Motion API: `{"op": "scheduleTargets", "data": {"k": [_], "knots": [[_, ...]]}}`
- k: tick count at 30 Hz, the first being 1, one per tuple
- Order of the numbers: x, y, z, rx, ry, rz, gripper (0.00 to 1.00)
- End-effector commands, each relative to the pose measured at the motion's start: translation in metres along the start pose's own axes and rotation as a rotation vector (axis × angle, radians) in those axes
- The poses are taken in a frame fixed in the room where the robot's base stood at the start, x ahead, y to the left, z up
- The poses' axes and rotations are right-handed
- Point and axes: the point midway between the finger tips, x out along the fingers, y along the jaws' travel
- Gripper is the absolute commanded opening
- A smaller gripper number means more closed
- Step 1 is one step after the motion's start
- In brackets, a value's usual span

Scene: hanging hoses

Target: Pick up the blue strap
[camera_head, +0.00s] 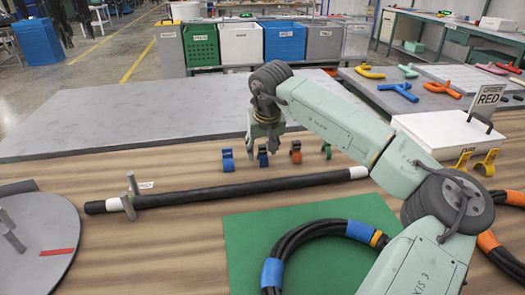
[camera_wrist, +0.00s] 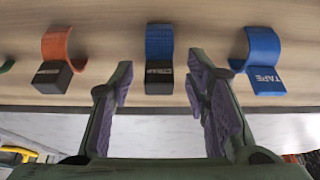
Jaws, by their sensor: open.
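Two blue curved bands stand on the wooden table. One is a blue strap (camera_head: 262,156) with a dark block at its foot; in the wrist view this blue strap (camera_wrist: 159,42) lies between my fingertips, its label too small to read surely. The other is an all-blue piece (camera_head: 228,160), lettered TAPE in the wrist view (camera_wrist: 263,50), outside my fingers. My gripper (camera_head: 264,146) points down just behind and above the strap. In the wrist view my gripper (camera_wrist: 159,68) is open, with a finger on each side of the strap and clear gaps.
An orange band (camera_head: 296,151) and a green one (camera_head: 326,151) stand in the same row to the right. A long black hose (camera_head: 230,192) lies in front. A green mat (camera_head: 250,235) holds a coiled hose (camera_head: 320,228). A grey table (camera_head: 120,120) is behind.

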Motion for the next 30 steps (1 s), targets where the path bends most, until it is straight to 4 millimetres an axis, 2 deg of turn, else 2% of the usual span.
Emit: {"op": "scheduleTargets", "data": {"k": [4,23,30], "knots": [[0.0001,0.0001,0.0001,0.000,0.000,0.000,0.43],[-0.0003,0.0002,0.0001,0.000,0.000,0.000,0.01],[-0.0007,0.0003,-0.0001,0.000,0.000,0.001,0.00]]}}
